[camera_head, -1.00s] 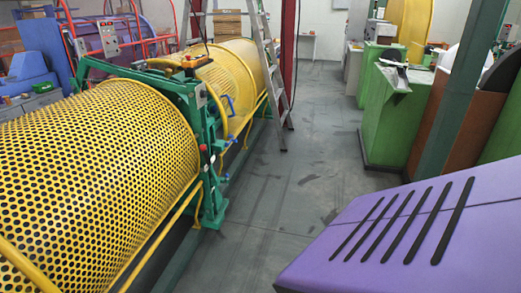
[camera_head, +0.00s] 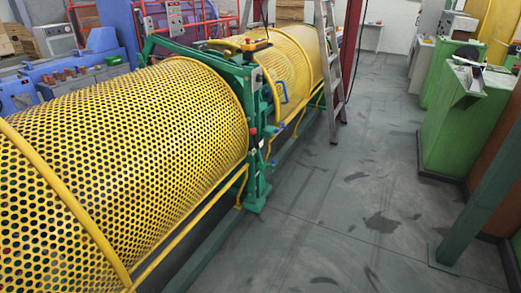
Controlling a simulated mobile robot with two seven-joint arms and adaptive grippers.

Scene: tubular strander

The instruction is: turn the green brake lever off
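The strander has a yellow perforated guard drum (camera_head: 120,160) at the left and a green upright frame (camera_head: 257,130) at its end. A small grey control box with red buttons (camera_head: 252,132) sits on this frame. Green bars run from the frame's top to the upper left. I cannot tell which green part is the brake lever, or its position. A blue handle (camera_head: 283,92) shows just right of the frame. Neither of my grippers is in view.
A grey floor aisle (camera_head: 340,200) is open right of the machine. A stepladder (camera_head: 329,60) stands beside the far yellow guard. Green cabinets (camera_head: 465,130) and a green post (camera_head: 480,205) line the right side.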

